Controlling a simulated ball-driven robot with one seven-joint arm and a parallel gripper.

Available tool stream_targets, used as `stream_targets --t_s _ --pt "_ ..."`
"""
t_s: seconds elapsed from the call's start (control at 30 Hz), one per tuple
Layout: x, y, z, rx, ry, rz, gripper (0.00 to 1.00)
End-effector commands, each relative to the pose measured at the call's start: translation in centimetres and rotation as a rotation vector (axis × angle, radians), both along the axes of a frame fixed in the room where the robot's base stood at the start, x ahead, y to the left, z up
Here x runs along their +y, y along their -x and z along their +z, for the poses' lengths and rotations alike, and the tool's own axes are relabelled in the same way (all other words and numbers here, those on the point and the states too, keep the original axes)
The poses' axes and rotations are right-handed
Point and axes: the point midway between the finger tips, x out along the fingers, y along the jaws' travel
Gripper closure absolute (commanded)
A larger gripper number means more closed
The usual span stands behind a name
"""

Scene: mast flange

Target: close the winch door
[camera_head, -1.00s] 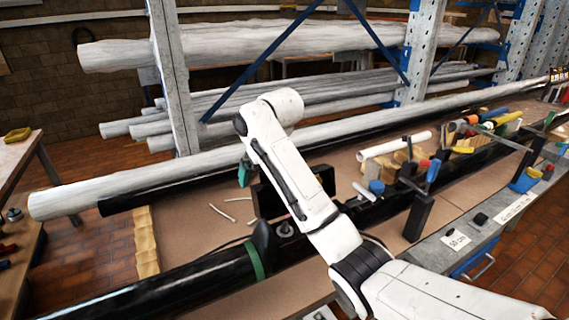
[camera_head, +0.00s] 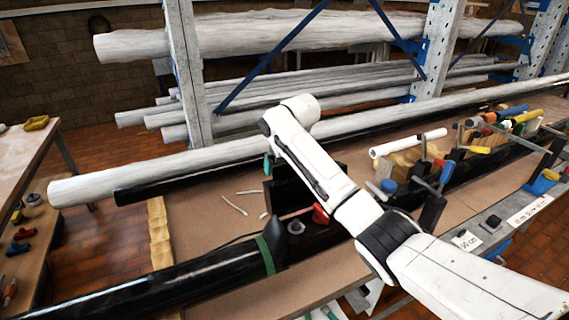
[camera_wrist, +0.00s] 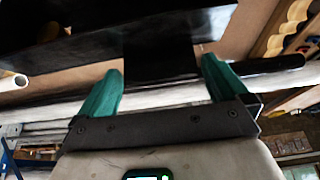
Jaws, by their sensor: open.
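A dark upright panel (camera_head: 284,192), which looks like the winch door, stands by the black mast (camera_head: 190,276) on the bench. My arm crosses in front of it and hides part of it. A grey winch-like fitting (camera_head: 295,228) sits on the mast just in front of the panel. One green finger of my gripper (camera_head: 268,167) shows at the panel's upper left; the rest is hidden behind the arm. In the wrist view my gripper (camera_wrist: 161,70) is open, with a dark block-like surface (camera_wrist: 160,58) between its green fingers. Contact cannot be told.
A red object (camera_head: 320,213) sits beside the winch fitting. Clamps and tools (camera_head: 445,175) crowd the bench to the right. A long white pole (camera_head: 150,180) lies behind the workspace, before a rack upright (camera_head: 187,80). Bare board (camera_head: 205,205) lies left of the panel.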

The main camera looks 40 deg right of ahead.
Motion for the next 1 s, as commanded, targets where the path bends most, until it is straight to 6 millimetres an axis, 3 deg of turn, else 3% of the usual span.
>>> stream_targets --t_s 0.43,1.0 --pt "-0.1 -0.37 -0.97 -0.001 0.0 0.0 0.01" --pt "-0.09 -0.35 -0.94 -0.001 0.0 0.0 0.56"
